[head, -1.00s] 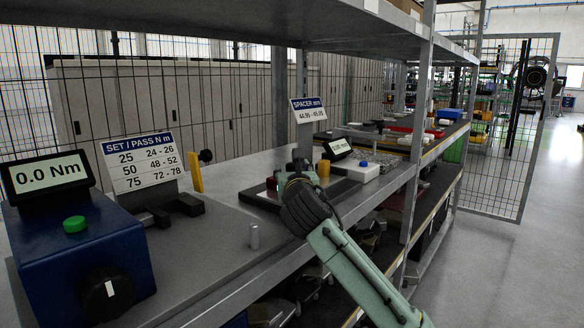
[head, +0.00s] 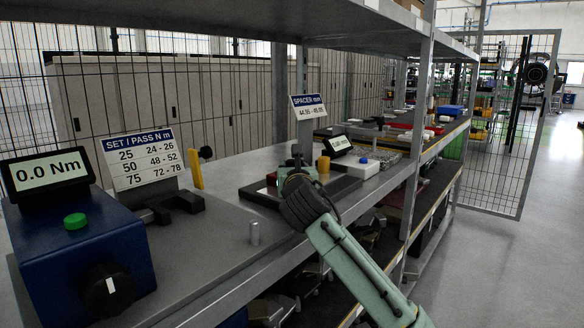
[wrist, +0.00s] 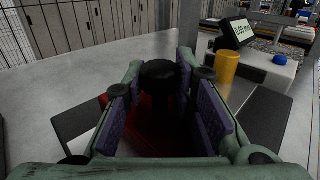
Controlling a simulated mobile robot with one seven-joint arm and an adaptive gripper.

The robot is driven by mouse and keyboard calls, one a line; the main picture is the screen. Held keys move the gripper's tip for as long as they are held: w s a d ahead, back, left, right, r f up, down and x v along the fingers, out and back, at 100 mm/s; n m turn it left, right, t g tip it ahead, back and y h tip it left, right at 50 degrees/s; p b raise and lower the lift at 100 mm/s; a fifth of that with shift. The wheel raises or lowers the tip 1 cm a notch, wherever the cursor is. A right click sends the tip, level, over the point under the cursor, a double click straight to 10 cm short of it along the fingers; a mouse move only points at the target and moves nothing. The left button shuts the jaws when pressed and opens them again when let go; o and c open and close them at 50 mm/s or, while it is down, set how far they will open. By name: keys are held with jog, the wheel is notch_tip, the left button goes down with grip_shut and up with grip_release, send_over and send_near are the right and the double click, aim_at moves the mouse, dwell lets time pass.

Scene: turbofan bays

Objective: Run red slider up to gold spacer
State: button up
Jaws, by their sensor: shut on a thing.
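The gold spacer (head: 324,164) stands upright on a dark fixture on the bench; in the wrist view the spacer (wrist: 228,68) is at upper right, beyond and to the right of my fingers. The red slider (wrist: 148,128) shows as dark red between and below my finger pads, with a black round knob (wrist: 160,72) rising above it. In the head view only a small red part (head: 271,179) shows left of my gripper (head: 297,163). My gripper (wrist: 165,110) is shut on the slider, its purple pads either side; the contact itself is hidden. A gap separates slider and spacer.
A white gauge unit with a tilted display (wrist: 237,31) and blue button stands behind the spacer. A spacer sign (head: 308,106) hangs by the post. A shelf overhangs the bench.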

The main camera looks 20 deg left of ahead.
jog(key=shift+w+d+r, duration=0.1)
jog(key=shift+w, duration=0.05)
jog(key=shift+c, duration=0.3)
jog(key=w+p, duration=0.1)
jog(key=w, duration=0.1)
jog(key=w+d+p, duration=0.1)
jog(key=w, duration=0.1)
jog(key=w+d+p, duration=0.1)
jog(key=w+p, duration=0.1)
jog(key=shift+d+r, duration=0.1)
jog(key=shift+w+d+f, duration=0.1)
jog(key=shift+w+f, duration=0.1)
jog(key=shift+w, duration=0.1)
jog(key=shift+c, duration=0.2)
jog(key=o, duration=1.1)
jog(key=shift+c, duration=0.2)
jog(key=v, duration=1.2)
